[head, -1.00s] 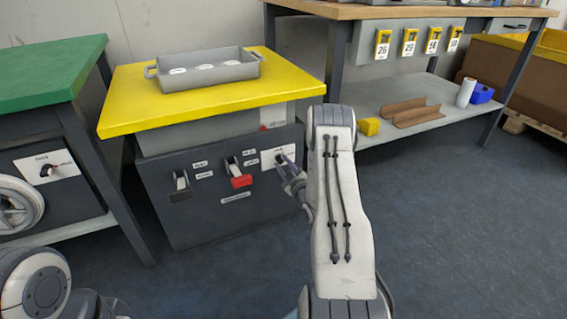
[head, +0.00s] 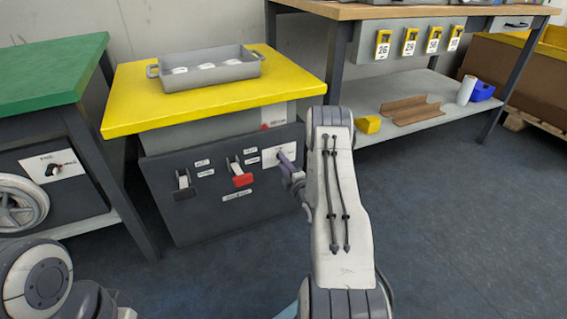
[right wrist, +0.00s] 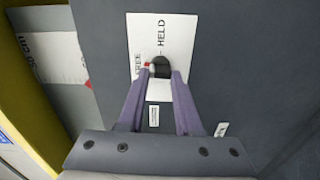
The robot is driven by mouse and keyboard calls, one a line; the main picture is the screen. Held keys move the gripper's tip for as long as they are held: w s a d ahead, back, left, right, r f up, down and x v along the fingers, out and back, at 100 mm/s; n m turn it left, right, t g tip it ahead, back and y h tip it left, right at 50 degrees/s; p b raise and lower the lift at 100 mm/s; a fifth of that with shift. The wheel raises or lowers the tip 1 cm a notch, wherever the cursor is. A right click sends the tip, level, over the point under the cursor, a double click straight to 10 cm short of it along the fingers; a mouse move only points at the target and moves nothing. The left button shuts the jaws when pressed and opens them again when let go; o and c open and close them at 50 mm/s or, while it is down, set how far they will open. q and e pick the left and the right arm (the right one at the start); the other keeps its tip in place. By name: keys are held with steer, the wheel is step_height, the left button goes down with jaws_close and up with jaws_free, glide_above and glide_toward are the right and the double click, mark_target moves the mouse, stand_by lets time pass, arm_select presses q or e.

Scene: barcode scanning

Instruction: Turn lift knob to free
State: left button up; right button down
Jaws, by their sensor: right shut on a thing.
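The lift knob (right wrist: 161,68) is a small dark knob on a white plate (right wrist: 178,27) marked HELD and FREE. In the right wrist view a red mark on its left side is beside the word FREE. My right gripper (right wrist: 161,76) is shut on the knob, with a purple finger on either side. In the head view the plate (head: 271,159) is at the right of the dark front panel of the yellow-topped cart, and my right gripper (head: 285,160) reaches it, hiding the knob. My left gripper is out of view.
A grey tray (head: 208,72) with white round things stands on the yellow top (head: 125,110). A green-topped table (head: 45,70) is at left, a workbench (head: 420,11) at right.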

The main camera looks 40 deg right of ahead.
steer(key=shift+s+a+f+n, duration=0.1)
steer(key=shift+a+f+n, duration=0.05)
steer(key=shift+n, duration=0.25)
steer(key=c, duration=0.6)
jaws_free()
steer(key=p+v, duration=0.5)
steer(key=v, duration=0.5)
steer(key=shift+s, duration=0.2)
steer(key=shift+a, duration=0.1)
